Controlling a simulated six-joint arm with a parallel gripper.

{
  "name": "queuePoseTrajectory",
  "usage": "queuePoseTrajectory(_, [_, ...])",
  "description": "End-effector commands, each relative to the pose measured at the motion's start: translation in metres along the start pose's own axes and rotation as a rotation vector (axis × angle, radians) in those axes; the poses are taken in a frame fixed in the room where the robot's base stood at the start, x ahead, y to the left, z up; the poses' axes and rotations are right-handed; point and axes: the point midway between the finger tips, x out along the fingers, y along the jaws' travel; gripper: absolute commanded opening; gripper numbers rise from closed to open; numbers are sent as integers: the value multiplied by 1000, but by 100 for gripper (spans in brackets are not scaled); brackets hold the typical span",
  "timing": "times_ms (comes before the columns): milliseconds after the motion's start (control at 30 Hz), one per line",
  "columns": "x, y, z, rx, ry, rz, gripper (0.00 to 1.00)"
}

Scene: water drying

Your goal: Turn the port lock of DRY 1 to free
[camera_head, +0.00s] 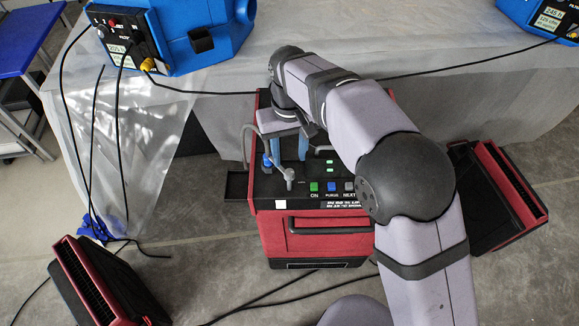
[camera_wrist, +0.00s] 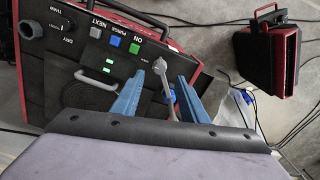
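DRY 1 appears to be the red and black machine (camera_head: 318,240) in the middle, with a black top panel. A grey lever (camera_head: 289,176) with a rounded end stands by the panel's left side, left of the green ON button (camera_head: 314,187). I take it for the port lock; no readable label confirms this. My gripper (camera_head: 289,159) points down over the panel with its blue fingers apart. In the wrist view my gripper (camera_wrist: 161,76) is open, and the lever (camera_wrist: 160,67) shows between the fingers, without clear contact. My arm hides the panel's right part.
A blue PURGE button (camera_head: 332,187) and a pale NEXT button (camera_head: 349,186) sit beside ON. A grey hose (camera_head: 245,142) with a blue fitting (camera_head: 267,161) is close left of my gripper. A black knob (camera_wrist: 57,27) shows in the wrist view. Blue machines (camera_head: 165,35) stand behind.

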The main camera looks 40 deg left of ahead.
Motion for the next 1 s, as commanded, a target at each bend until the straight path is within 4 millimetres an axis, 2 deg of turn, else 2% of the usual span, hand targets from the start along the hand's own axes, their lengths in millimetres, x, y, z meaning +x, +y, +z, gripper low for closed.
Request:
queuePoseTrajectory(500, [58, 0, 1, -1, -3, 0, 40])
queuePoseTrajectory(700, [67, 0, 1, -1, 0, 0, 40])
queuePoseTrajectory(933, [68, 0, 1, -1, 0, 0, 40])
queuePoseTrajectory(1000, [68, 0, 1, -1, 0, 0, 23])
